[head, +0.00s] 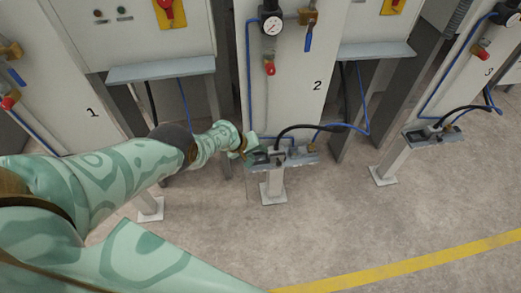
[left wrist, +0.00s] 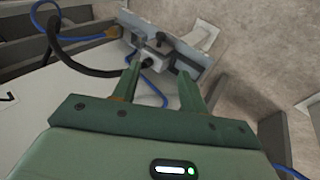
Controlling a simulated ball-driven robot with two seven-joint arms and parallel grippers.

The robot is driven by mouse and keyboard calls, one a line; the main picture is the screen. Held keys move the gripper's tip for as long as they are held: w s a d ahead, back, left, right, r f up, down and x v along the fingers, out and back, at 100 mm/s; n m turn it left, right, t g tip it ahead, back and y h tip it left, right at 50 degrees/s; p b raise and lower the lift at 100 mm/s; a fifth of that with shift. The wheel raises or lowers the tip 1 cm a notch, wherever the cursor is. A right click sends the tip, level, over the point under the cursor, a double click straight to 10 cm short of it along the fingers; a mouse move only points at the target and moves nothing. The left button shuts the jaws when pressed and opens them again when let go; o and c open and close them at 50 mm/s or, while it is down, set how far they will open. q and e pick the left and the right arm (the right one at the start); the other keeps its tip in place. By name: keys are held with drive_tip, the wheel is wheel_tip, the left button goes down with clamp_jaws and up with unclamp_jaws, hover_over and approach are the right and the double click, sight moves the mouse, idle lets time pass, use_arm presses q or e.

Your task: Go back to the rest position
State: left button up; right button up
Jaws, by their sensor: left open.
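My left arm reaches in from the left in the head view. My left gripper (head: 245,143) is at the left end of a small grey bracket on a stand (head: 272,185), in front of the panel marked 2. In the left wrist view, my left gripper (left wrist: 160,88) has its two green fingers apart, with nothing seen held between them. Beyond the fingertips is a small grey block (left wrist: 156,54) with a black cable on the bracket. I cannot tell whether the fingers touch it. My right gripper is not in view.
Panel 2 (head: 315,60) carries a gauge (head: 271,22), a red-handled valve (head: 270,67) and blue hoses. Another stand (head: 385,175) is to the right. Grey shelves (head: 160,69) jut out from the cabinets. The concrete floor is clear up to a yellow line (head: 400,265).

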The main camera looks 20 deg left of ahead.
use_arm(q)
drive_tip(key=shift+s+a+r, duration=0.1)
drive_tip(key=shift+s+r, duration=0.05)
drive_tip(key=shift+r, duration=0.05)
idle(0.5)
drive_tip(key=s+a+f+m+y, duration=0.2)
drive_tip(key=a+f+m+y, duration=0.1)
drive_tip(key=a+f+y, duration=0.15)
drive_tip(key=s+f+m, duration=0.3)
drive_tip(key=s+f, duration=0.2)
drive_tip(key=s, duration=0.3)
drive_tip(key=s+f+m, duration=0.2)
drive_tip(key=s+f, duration=0.3)
drive_tip(key=s, duration=0.3)
drive_tip(key=s+d+f+m+g, duration=0.1)
drive_tip(key=s+d+f, duration=0.1)
drive_tip(key=s, duration=1)
drive_tip(key=s+d+f+m+g, duration=0.1)
drive_tip(key=s+f+g, duration=0.1)
drive_tip(key=s, duration=1)
drive_tip(key=s+d+f+m+g, duration=0.1)
drive_tip(key=s+d+f+g, duration=0.1)
drive_tip(key=s, duration=1.1)
drive_tip(key=shift+d+f, duration=0.35)
drive_tip(key=shift+f, duration=0.1)
